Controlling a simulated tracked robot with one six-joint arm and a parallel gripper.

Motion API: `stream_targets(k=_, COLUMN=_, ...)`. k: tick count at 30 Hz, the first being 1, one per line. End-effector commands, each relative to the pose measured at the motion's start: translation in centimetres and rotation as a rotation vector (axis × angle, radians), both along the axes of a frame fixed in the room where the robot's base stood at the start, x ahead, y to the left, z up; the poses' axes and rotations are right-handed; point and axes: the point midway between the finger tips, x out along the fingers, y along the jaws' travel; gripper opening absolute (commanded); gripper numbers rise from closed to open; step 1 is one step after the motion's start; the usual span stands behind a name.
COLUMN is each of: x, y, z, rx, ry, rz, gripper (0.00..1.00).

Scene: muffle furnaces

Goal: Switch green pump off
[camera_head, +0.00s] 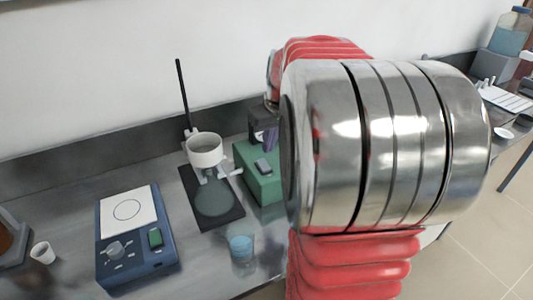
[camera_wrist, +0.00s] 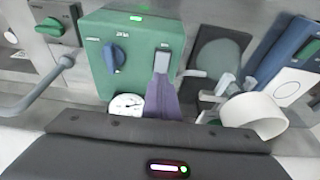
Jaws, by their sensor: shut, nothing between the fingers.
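The green pump (camera_wrist: 138,72) fills the upper middle of the wrist view, with a blue knob (camera_wrist: 114,56), a lit green lamp (camera_wrist: 136,18) and a round gauge (camera_wrist: 125,105). Its light grey rocker switch (camera_wrist: 163,62) is at the right of the panel. My gripper (camera_wrist: 161,82) is shut and empty, its purple fingers pointing at the switch. The tip overlaps the switch's lower end; I cannot tell whether it touches. In the head view the green pump (camera_head: 262,187) is partly hidden by my arm, with my gripper (camera_head: 270,146) just above and behind its switch (camera_head: 263,167).
A stand with a white cup (camera_head: 204,150) is left of the pump. A blue stirrer (camera_head: 140,262), a small beaker of blue liquid (camera_head: 241,247) and a white cup (camera_head: 42,252) share the bench. A grey hose (camera_wrist: 35,92) runs left of the pump.

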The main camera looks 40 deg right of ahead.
Motion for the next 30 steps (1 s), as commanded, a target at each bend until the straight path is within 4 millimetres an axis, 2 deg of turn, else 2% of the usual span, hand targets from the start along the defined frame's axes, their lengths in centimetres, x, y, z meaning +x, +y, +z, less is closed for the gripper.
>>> stream_targets(k=6, x=-1.2, y=0.3, z=3.8, rx=-0.002, ry=-0.004, rz=0.0, gripper=0.0)
stream_targets(k=12, x=-2.1, y=0.5, z=6.1, rx=-0.001, ry=-0.002, rz=0.0, gripper=0.0)
stream_targets(k=30, x=-2.1, y=0.4, z=6.8, rx=-0.005, ry=-0.015, rz=-0.008, gripper=0.0)
